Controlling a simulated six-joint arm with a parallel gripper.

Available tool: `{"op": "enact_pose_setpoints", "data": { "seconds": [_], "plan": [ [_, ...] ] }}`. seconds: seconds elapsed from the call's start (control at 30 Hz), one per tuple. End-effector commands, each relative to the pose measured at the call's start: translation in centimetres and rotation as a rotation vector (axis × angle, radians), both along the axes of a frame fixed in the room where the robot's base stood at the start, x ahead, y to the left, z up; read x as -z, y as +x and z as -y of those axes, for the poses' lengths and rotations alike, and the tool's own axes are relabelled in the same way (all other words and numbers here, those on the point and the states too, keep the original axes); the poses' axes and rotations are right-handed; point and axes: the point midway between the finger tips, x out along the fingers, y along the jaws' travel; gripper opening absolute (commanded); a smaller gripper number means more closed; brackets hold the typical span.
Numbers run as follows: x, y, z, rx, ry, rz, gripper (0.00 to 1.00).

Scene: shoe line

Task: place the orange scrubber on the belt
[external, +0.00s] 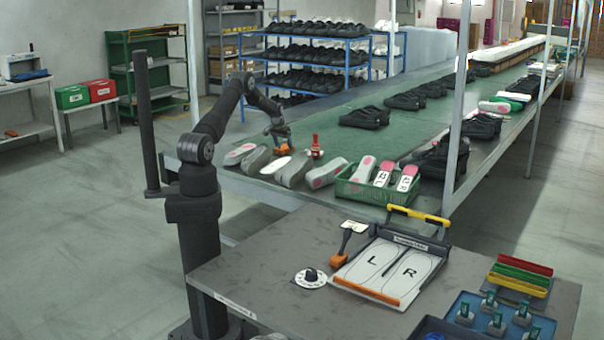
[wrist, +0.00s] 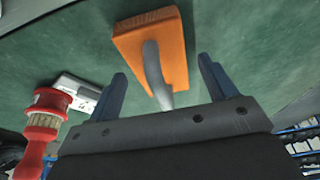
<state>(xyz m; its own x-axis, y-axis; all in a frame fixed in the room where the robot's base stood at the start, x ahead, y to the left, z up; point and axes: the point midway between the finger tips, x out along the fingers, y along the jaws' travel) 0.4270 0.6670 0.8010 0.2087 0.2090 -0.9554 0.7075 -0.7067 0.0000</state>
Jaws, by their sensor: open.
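The orange scrubber (external: 282,149) appears to rest on the green belt (external: 390,146) near its left end, just below my gripper (external: 279,134). In the wrist view the scrubber (wrist: 152,42) shows as an orange block with a curved grey handle against the green surface. My gripper (wrist: 161,70) is open. Its dark fingers stand apart on either side of the grey handle, with visible gaps, so it does not clasp it.
A red brush (external: 316,146) stands right of the scrubber; it also shows in the wrist view (wrist: 45,120). Grey shoes (external: 293,169) line the belt's near edge beside a green crate (external: 348,191). Black shoes (external: 364,118) stand farther along. Bare belt lies behind the brush.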

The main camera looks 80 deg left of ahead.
Motion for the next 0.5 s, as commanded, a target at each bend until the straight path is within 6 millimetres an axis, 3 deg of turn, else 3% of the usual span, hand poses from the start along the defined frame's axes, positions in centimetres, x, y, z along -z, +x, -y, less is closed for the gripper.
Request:
{"op": "enact_pose_setpoints", "data": {
  "seconds": [0.5],
  "plan": [
    [-9.1,-2.0,1.9,0.000,0.002,0.001,0.78]
  ]
}}
